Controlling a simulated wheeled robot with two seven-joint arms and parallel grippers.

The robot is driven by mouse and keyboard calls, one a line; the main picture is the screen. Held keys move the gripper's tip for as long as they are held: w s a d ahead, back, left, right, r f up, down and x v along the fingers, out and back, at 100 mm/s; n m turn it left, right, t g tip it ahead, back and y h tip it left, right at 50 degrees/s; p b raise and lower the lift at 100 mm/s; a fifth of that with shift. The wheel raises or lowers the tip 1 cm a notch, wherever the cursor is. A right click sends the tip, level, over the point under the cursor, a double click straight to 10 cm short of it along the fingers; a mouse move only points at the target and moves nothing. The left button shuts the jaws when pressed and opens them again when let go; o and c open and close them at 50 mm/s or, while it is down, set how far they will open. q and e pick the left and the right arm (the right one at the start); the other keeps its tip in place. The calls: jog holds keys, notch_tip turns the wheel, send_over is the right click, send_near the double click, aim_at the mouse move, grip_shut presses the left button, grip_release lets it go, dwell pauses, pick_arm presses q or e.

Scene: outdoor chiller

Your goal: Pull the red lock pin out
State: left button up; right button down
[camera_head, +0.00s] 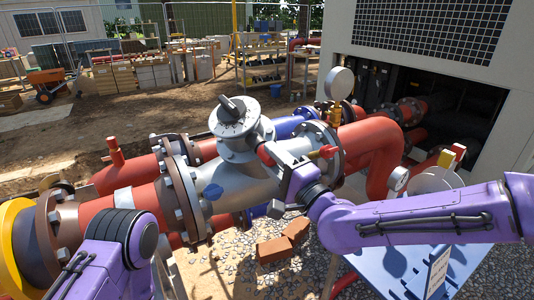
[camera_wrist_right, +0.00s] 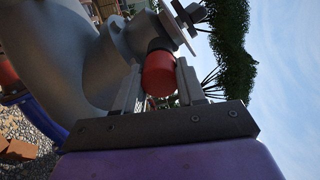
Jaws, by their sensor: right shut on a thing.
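The red lock pin (camera_wrist_right: 160,72) shows in the right wrist view as a rounded red head with a dark collar behind it, against the grey valve body. My right gripper (camera_wrist_right: 161,84) is shut on the red head, with one finger on each side. In the head view the red pin (camera_head: 266,154) shows at the side of the grey valve (camera_head: 237,125), below its round top disc and lever. My right gripper (camera_head: 276,158) is there beside the valve. How deep the pin sits is hidden. My left arm shows at the lower left, but its gripper is out of view.
Red pipes (camera_head: 135,200) with bolted flanges run either side of the valve. A pressure gauge (camera_head: 339,83) stands behind it. A blue table (camera_head: 400,270) is at the lower right, and bricks (camera_head: 283,244) lie on the gravel. The chiller housing (camera_head: 430,75) is at the upper right.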

jog(key=shift+d+f, duration=0.1)
jog(key=b+v, duration=0.1)
jog(key=v, duration=0.6)
jog(key=shift+s, duration=0.25)
jog(key=c, duration=1.3)
grip_release()
jog(key=shift+c, duration=0.2)
grip_shut()
